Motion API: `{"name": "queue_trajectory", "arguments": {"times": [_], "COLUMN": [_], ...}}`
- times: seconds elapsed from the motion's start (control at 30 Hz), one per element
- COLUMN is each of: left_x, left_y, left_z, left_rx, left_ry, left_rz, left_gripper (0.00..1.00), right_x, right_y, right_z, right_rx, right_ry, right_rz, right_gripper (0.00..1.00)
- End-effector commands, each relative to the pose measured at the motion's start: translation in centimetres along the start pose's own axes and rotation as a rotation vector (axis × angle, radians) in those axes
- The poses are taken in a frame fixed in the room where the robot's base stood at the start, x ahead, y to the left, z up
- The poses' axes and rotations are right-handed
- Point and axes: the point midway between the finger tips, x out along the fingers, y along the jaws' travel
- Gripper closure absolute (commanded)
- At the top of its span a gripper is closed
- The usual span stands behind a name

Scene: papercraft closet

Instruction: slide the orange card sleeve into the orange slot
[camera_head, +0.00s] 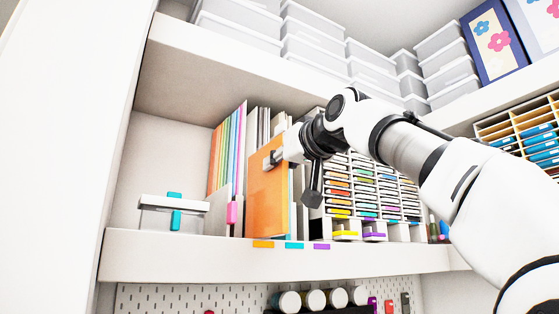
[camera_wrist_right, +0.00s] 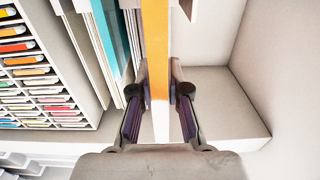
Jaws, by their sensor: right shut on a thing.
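The orange card sleeve (camera_head: 266,205) stands upright on the middle shelf, its broad face toward the left. My right gripper (camera_head: 272,160) is shut on its upper front edge. In the right wrist view the sleeve (camera_wrist_right: 156,50) shows as a thin upright orange strip between the two fingers of the gripper (camera_wrist_right: 158,92). An orange label (camera_head: 263,244) is on the shelf's front edge, just below the sleeve, with a teal and a purple label to its right. The slot itself is hidden behind the sleeve, so I cannot tell how deep the sleeve sits. My left gripper is not in view.
Coloured paper sheets (camera_head: 227,150) stand left of the sleeve, by a pink-marked divider (camera_head: 232,212). A teal sleeve (camera_wrist_right: 112,35) and a cubby rack (camera_wrist_right: 38,85) are on the other side. Clear boxes fill the upper shelf.

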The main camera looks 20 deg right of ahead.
Motion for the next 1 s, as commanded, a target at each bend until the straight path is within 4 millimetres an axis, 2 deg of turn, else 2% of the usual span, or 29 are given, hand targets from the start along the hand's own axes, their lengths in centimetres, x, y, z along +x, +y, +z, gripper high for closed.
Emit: {"name": "queue_trajectory", "arguments": {"times": [1.0], "left_x": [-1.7], "left_y": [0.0], "left_z": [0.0], "left_rx": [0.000], "left_ry": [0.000], "left_rz": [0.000], "left_gripper": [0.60], "right_x": [2.5], "right_y": [0.0], "right_z": [-0.2], "right_rx": [0.000], "right_ry": [0.002], "right_rz": [0.000], "right_gripper": [1.00]}}
